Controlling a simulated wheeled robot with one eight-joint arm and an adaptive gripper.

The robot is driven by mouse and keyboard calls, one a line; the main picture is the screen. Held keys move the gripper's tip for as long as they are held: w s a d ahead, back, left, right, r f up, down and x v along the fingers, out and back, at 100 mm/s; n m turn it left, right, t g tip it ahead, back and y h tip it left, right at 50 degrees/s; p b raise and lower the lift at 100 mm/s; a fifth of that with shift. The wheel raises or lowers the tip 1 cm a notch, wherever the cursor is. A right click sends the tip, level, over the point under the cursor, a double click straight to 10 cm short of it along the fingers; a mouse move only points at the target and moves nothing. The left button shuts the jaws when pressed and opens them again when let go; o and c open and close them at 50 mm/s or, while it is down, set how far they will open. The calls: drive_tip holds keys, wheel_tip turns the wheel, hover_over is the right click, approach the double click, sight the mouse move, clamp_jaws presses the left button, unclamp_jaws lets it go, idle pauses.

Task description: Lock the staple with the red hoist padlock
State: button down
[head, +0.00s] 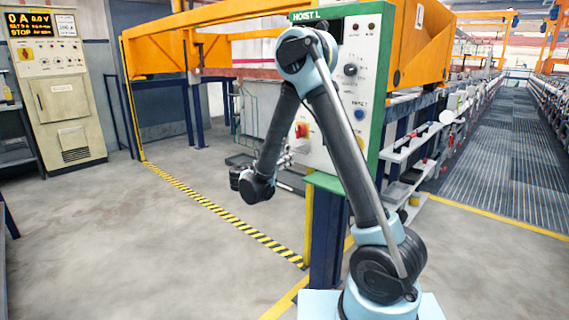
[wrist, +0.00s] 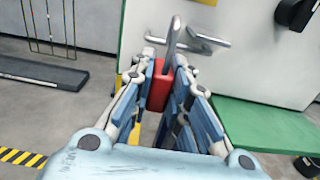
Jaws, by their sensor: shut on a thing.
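My gripper (wrist: 168,75) is shut on the red padlock (wrist: 159,90), whose body shows between the two fingers in the wrist view. A grey metal piece stands up from it, seen nearly edge-on, and looks like its shackle (wrist: 173,36). Grey metal bars (wrist: 209,41), which may be the staple, lie just beyond and beside the shackle. I cannot tell whether the shackle is through them or only in front of them. In the head view my gripper (head: 287,160) is by the left edge of the hoist panel (head: 325,155); the padlock cannot be made out there.
A red switch (head: 302,130) is on the panel's left part, with knobs and a blue button (head: 360,114) further right. A green ledge (wrist: 262,126) juts out below the panel. Orange beams (head: 160,52) stand behind. The floor to the left is clear, with a yellow-black stripe (head: 215,208).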

sight(306, 162)
drive_tip(key=shift+w+d+f, duration=0.2)
drive_tip(key=shift+d+f, duration=0.2)
drive_tip(key=shift+d, duration=0.5)
drive_tip(key=shift+w+d+f, duration=0.15)
drive_tip(key=shift+d+f, duration=0.3)
drive_tip(key=shift+d, duration=0.5)
drive_tip(key=shift+w+d+f, duration=0.2)
drive_tip(key=shift+d+f, duration=0.2)
drive_tip(key=shift+d, duration=0.5)
drive_tip(key=shift+s+d, duration=0.1)
drive_tip(key=shift+d, duration=0.05)
drive_tip(key=c, duration=2.1)
unclamp_jaws()
clamp_jaws()
